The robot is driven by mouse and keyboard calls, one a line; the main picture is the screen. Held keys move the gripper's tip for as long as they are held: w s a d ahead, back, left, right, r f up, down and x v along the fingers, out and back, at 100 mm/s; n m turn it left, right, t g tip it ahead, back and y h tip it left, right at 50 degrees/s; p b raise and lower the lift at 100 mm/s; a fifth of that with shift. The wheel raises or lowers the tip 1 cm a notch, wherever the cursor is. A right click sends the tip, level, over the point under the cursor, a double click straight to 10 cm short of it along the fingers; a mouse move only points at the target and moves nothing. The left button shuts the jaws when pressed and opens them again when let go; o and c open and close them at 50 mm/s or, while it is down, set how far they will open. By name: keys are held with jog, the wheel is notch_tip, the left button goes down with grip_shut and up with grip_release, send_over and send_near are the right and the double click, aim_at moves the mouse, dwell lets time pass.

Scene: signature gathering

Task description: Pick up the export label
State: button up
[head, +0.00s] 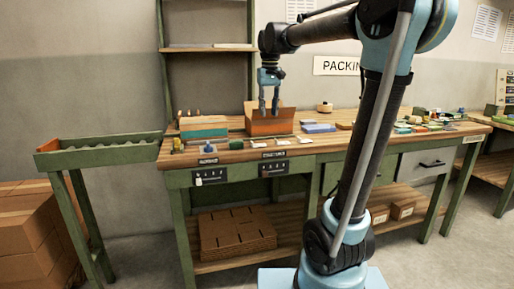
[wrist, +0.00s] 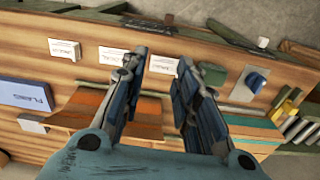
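Several small white labels lie in a row on the wooden workbench. In the wrist view they are a left label (wrist: 65,52), a middle label (wrist: 112,56) and a right label (wrist: 162,65). Their print is too small to read, so I cannot tell which is the export label. In the head view, small white cards (head: 282,142) lie in front of the open cardboard box (head: 270,127). My gripper (head: 269,110) is open and points down above the box. In the wrist view, my gripper (wrist: 162,58) shows nothing between its fingers, and the right label appears beyond the fingertips.
A teal-and-orange box (head: 203,128) stands left of the cardboard box. Blue flat items (head: 319,128) lie to its right. The wrist view shows a blue item (wrist: 255,82) near the front edge. A green roller stand (head: 100,150) adjoins the bench's left end.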

jog(key=w+a+r, duration=0.3)
jog(key=w+a, duration=0.3)
send_over(252, 145)
jog(key=shift+n, duration=0.3)
jog(key=f, duration=1.2)
jog(key=shift+w+d, duration=0.15)
jog(key=shift+d, duration=0.1)
jog(key=shift+a+f, duration=0.2)
jog(key=shift+f, duration=1.15)
jog(key=shift+a+f, duration=0.15)
jog(key=shift+f, duration=1.2)
grip_shut()
